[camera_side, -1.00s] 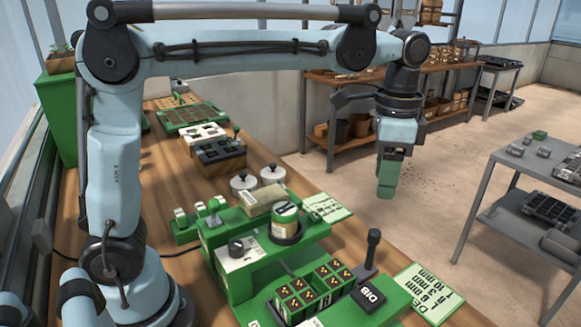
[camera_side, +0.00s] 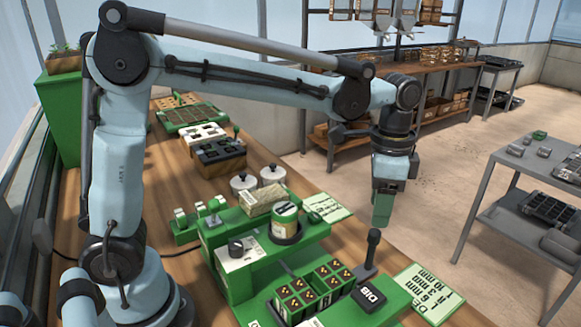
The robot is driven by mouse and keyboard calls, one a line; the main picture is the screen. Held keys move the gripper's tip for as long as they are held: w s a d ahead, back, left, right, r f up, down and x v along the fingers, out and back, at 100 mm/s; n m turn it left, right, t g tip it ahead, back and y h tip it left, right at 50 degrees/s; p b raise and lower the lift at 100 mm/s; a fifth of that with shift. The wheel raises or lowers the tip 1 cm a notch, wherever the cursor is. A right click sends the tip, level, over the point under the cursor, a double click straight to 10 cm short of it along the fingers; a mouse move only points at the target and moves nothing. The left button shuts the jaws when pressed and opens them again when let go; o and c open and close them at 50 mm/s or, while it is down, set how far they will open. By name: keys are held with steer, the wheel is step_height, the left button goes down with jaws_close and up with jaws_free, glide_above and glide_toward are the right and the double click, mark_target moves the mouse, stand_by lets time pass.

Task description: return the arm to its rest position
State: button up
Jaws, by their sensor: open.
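My gripper (camera_side: 382,222) hangs at the end of my pale blue arm, its green fingers pointing down. It is in the air, with nothing seen between its fingers; the gap between them is hard to see from this side. In the picture it appears just above the black lever (camera_side: 371,245) and right of the green seeder (camera_side: 238,285). It looks apart from both. My arm reaches out over the bench from the left.
The seeder carries a round green-lidded jar (camera_side: 284,222) and a green cell tray (camera_side: 312,287). Two lidded pots (camera_side: 272,175) stand behind it. A printed card (camera_side: 428,290) lies at the right. A grey cart (camera_side: 500,180) stands farther right across open floor.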

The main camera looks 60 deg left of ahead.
mark_target(372, 229)
step_height(372, 229, down, 6)
steer(key=shift+a, duration=0.1)
steer(key=shift+r, duration=0.15)
stand_by(1.0)
step_height(372, 229, up, 11)
stand_by(0.8)
steer(key=shift+f, duration=5.7)
steer(key=shift+a+r, duration=0.1)
steer(key=shift+a, duration=0.25)
